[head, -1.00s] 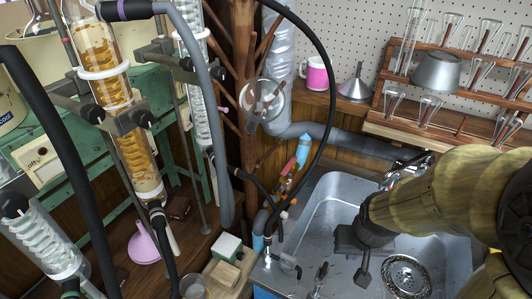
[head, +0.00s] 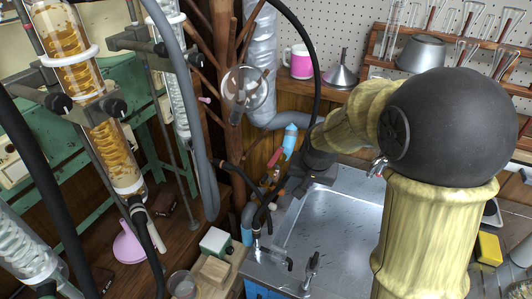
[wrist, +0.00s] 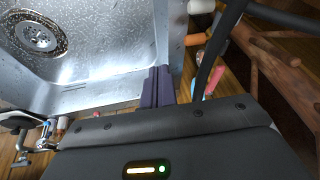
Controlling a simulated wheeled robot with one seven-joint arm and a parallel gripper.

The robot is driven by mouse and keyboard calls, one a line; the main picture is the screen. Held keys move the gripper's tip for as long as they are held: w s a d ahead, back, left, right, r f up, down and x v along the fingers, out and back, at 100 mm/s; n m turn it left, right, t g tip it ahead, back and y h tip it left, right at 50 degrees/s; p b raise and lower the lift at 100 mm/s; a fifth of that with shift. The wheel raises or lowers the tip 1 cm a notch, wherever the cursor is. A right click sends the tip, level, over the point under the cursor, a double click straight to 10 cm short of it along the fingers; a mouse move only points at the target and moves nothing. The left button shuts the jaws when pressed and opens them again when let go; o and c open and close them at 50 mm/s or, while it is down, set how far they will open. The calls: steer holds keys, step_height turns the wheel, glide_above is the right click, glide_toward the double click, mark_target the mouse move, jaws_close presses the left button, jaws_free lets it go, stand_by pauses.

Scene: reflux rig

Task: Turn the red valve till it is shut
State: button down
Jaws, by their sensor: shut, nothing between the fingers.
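A red lever-like piece (head: 274,157), which looks like the red valve, stands low against the wooden wall behind the sink, beside a light-blue piece (head: 291,136). My gripper (head: 303,178) is at the sink's back left corner, just right of the red piece and apparently apart from it. In the wrist view its fingers (wrist: 159,78) are shut together and empty, over the sink rim. Right of them, a black hose partly covers a small blue and reddish part (wrist: 213,80). How far the valve is turned cannot be told.
The metal sink (head: 322,232) lies below my arm. A black hose (head: 318,70) arches close to my gripper. Glass condensers (head: 70,55) and a wooden trunk-like stand (head: 220,120) crowd the left. A pink mug (head: 300,62) and a funnel (head: 341,76) stand on the back shelf.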

mark_target(273, 161)
steer(key=w+a+m+t+b, duration=0.1)
steer(key=w+a+m, duration=0.2)
steer(key=w+a, duration=0.8)
steer(key=shift+w+a+f+y, duration=0.15)
steer(key=shift+w+y, duration=0.25)
steer(key=shift+w, duration=0.65)
steer(key=shift+f, duration=0.1)
